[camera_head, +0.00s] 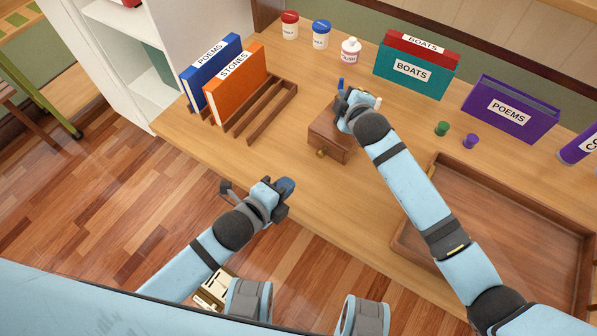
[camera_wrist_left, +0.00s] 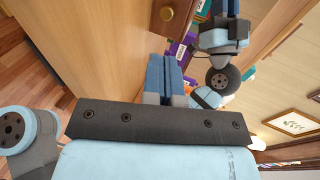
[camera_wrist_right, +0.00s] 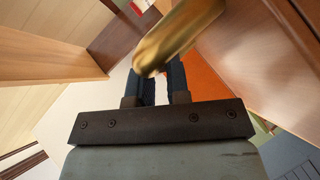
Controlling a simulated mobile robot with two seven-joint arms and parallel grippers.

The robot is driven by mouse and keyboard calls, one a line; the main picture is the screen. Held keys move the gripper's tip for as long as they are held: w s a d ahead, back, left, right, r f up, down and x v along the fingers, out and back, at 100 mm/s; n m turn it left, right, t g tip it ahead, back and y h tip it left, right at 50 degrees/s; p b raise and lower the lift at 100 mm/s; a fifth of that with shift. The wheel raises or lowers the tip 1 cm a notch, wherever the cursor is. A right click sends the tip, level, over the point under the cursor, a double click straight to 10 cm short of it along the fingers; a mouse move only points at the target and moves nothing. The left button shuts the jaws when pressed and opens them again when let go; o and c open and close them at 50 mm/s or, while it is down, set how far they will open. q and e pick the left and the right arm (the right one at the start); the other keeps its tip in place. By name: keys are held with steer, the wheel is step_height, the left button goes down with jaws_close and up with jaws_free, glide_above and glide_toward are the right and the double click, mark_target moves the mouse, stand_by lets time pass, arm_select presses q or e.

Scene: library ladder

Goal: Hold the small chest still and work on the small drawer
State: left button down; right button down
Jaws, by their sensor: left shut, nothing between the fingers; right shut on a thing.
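The small wooden chest (camera_head: 344,147) stands on the desk. The small drawer (camera_head: 328,145), with a brass knob (camera_head: 321,153), faces the front and looks closed. My right gripper (camera_head: 348,98) is shut at the top far side of the chest; the grip is mostly hidden by the hand. In the right wrist view a brass-coloured part (camera_wrist_right: 177,35) crosses its fingertips. My left gripper (camera_head: 285,187) is shut and empty, apart from the chest, in front of the desk edge.
A wooden rack (camera_head: 270,108) with a blue book (camera_head: 212,68) and an orange book (camera_head: 238,85) is left of the chest. A wooden tray (camera_head: 480,222) lies to the right. Jars and books line the back. Bare desk lies in front of the chest.

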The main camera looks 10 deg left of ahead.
arm_select(q)
steer(key=shift+v, duration=0.9)
arm_select(e)
steer(key=shift+r, duration=0.1)
steer(key=c, duration=1)
jaws_free()
steer(key=shift+d, duration=0.1)
